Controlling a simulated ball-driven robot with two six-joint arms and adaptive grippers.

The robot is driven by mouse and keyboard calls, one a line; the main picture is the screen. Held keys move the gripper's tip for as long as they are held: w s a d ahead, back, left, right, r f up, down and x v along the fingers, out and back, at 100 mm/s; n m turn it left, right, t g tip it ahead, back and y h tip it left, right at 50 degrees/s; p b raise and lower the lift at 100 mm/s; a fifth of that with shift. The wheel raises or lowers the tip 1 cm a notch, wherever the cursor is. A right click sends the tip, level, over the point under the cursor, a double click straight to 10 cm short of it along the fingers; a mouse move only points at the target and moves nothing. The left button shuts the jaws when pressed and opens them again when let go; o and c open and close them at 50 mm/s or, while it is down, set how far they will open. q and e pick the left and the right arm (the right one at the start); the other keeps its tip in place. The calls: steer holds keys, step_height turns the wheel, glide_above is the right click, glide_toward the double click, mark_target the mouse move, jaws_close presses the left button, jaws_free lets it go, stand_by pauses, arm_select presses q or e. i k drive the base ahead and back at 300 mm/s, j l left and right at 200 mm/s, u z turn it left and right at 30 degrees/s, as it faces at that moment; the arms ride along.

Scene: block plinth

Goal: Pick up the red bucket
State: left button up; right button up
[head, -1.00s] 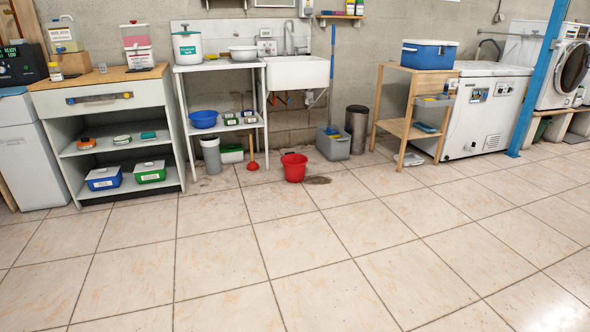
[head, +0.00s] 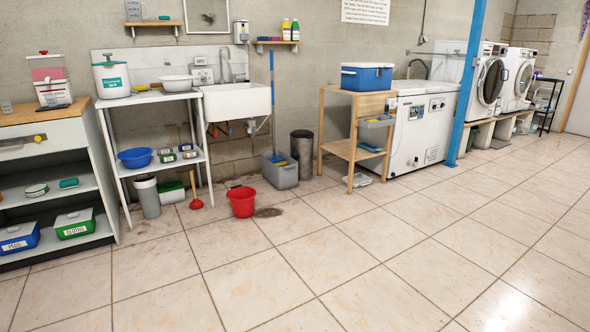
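The red bucket (head: 241,202) stands upright on the tiled floor, left of the picture's middle, in front of the sink. A dark stain lies on the floor just to its right. Neither of my grippers shows in the head view. Nothing hides the bucket.
A red plunger (head: 196,198) stands left of the bucket. Behind are a grey mop bucket (head: 281,174), a dark bin (head: 302,155) and a white sink (head: 236,101). A wooden stand (head: 340,149) is at right, a white shelf unit (head: 108,200) at left. The front floor is clear.

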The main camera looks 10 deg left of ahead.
mark_target(243, 203)
steer(key=i+j+u, duration=0.45)
steer(key=i+u, duration=0.2)
steer(key=i, duration=0.25)
steer(key=i+u, duration=0.35)
steer(key=i, duration=0.15)
steer(key=i+j, duration=0.1)
steer(key=i, duration=2.2)
steer(key=i+z, duration=0.25)
steer(key=i, duration=0.25)
steer(key=i+j+z, duration=0.25)
steer(key=i, duration=0.25)
steer(key=l, duration=0.1)
